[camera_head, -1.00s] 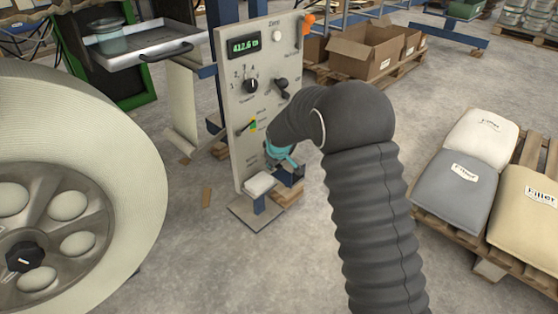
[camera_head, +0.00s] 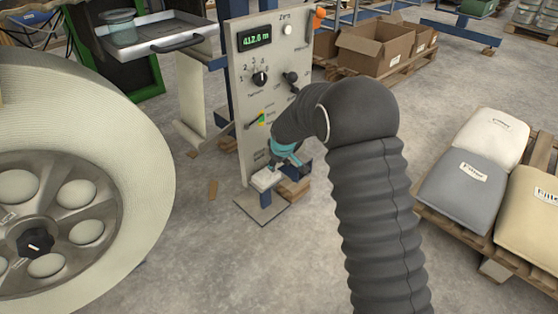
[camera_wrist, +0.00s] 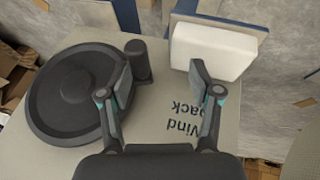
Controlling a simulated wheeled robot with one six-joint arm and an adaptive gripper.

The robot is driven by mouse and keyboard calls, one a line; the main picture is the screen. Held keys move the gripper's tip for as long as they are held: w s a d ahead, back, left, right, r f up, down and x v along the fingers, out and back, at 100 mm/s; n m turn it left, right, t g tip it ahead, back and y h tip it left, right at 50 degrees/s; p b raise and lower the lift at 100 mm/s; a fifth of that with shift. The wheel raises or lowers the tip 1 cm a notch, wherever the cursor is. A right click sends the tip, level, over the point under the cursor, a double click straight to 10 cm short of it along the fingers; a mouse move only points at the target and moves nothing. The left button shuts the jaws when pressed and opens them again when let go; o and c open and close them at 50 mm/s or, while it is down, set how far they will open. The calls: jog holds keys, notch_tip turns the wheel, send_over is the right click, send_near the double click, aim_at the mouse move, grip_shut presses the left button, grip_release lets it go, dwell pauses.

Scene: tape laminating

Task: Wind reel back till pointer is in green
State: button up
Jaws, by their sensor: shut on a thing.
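The reel (camera_head: 130,130) is a large cream roll on a grey hub with round holes, at the left of the head view. The panel (camera_head: 247,90) carries a green-lit display, knobs and a small gauge (camera_head: 262,118) with coloured bands. A dark pointer (camera_head: 252,123) lies by the bands; its exact band is too small to tell. My gripper (camera_head: 284,154) is low at the panel front. In the wrist view my gripper (camera_wrist: 160,82) is shut on the crank handle (camera_wrist: 139,62), a black peg beside the left finger. A gap shows toward the right finger. The black crank disc (camera_wrist: 75,92) is left.
A white block (camera_wrist: 213,48) sits close by the right finger. Pallets with filler bags (camera_head: 458,180) stand at the right, open cartons (camera_head: 375,48) behind. A tray (camera_head: 150,38) juts out left of the panel. Floor between reel and panel is mostly clear.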

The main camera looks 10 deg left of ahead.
jog(key=shift+s+d+f, duration=0.1)
jog(key=shift+d+f, duration=0.1)
jog(key=shift+f, duration=0.05)
dwell(0.3)
jog(key=shift+r, duration=0.15)
jog(key=v, duration=1.2)
jog(key=shift+w, duration=0.2)
jog(key=shift+r, duration=0.1)
